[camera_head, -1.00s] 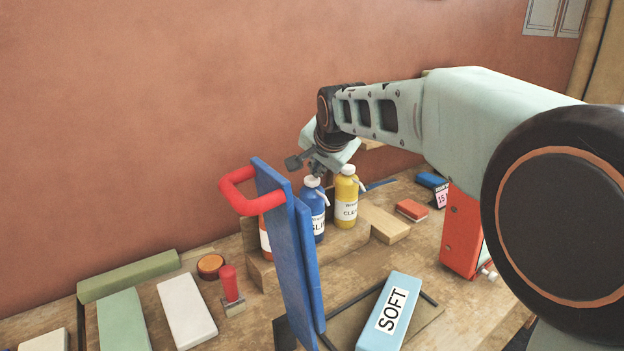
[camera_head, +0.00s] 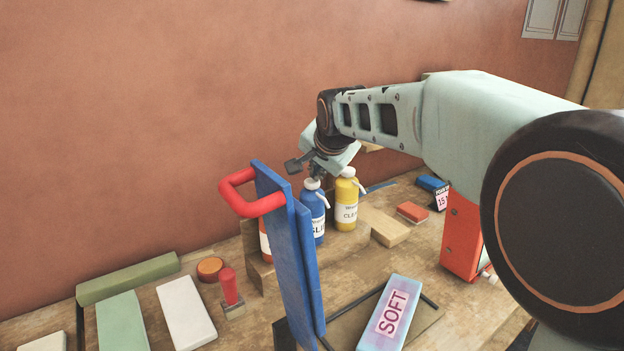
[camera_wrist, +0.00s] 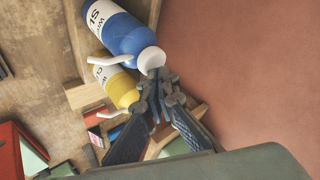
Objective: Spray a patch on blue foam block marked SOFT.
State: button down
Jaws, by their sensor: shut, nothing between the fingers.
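The blue foam block marked SOFT (camera_head: 372,338) lies on a dark flat pad at the front of the bench. Its label and the area around it look pink-violet. The blue spray bottle (camera_head: 313,222) stands upright in a wooden rack, with a white cap and nozzle; it also shows in the wrist view (camera_wrist: 124,34). My gripper (camera_head: 315,172) is shut and empty, right above the blue bottle's cap. In the wrist view the fingertips (camera_wrist: 157,98) are close to that cap; I cannot tell whether they touch. The yellow bottle (camera_head: 346,205) stands beside the blue one.
A blue upright board with a red handle (camera_head: 298,250) stands in front of the rack and partly hides an orange bottle. A red-handled stamp (camera_head: 229,288), a white block (camera_head: 186,312) and green blocks lie left. A red box (camera_head: 460,240) stands right.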

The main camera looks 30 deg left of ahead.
aim_at(317, 183)
jog(key=shift+r, duration=0.3)
jog(key=shift+r+p, duration=2.25)
jog(key=shift+r, duration=0.8)
notch_tip(317, 183, up, 3)
jog(key=p, duration=1)
jog(key=shift+p, duration=0.3)
jog(key=shift+f, duration=0.2)
